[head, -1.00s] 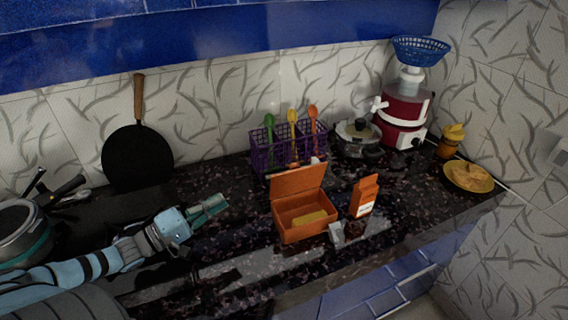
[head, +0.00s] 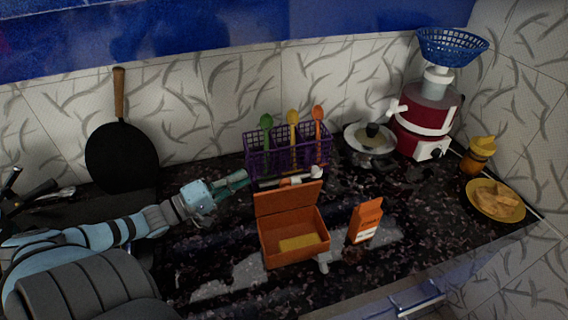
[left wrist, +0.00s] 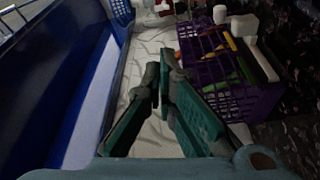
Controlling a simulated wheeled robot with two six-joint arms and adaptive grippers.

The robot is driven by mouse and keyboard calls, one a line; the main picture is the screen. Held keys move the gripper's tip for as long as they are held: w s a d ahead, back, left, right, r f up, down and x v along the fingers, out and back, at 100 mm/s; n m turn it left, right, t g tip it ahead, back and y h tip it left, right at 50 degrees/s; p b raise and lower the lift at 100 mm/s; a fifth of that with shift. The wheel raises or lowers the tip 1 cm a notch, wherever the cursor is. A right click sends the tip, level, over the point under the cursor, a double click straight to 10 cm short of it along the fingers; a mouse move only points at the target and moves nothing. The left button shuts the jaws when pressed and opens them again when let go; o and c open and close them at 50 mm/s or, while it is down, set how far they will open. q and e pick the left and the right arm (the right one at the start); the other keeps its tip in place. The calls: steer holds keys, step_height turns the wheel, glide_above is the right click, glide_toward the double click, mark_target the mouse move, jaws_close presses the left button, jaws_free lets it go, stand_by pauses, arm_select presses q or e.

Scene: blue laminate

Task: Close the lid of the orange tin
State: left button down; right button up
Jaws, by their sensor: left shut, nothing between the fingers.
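The orange tin (head: 268,249) stands on the dark counter with its lid (head: 288,199) open, raised at the back edge. A yellow block (head: 298,242) lies inside. My left gripper (head: 246,176) is shut and empty, to the left of and behind the raised lid, apart from it. In the left wrist view my left gripper (left wrist: 166,78) shows its fingers together, with the purple basket (left wrist: 235,92) to their right. The tin does not show in that view. My right gripper is not in view.
An orange carton (head: 366,220) stands close to the right of the tin. The purple basket with spoons (head: 318,152) stands behind it. A small grey thing (head: 323,264) is at the tin's front right corner. A black pan (head: 121,158) leans on the wall.

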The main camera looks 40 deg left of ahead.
mark_target(286, 193)
arm_select(q)
steer(key=w+d+b, duration=0.2)
steer(key=w+d, duration=0.4)
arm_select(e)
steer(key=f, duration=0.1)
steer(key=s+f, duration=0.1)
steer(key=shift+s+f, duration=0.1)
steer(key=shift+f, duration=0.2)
arm_select(q)
steer(key=shift+s+d+r, duration=0.1)
steer(key=shift+s+r, duration=0.05)
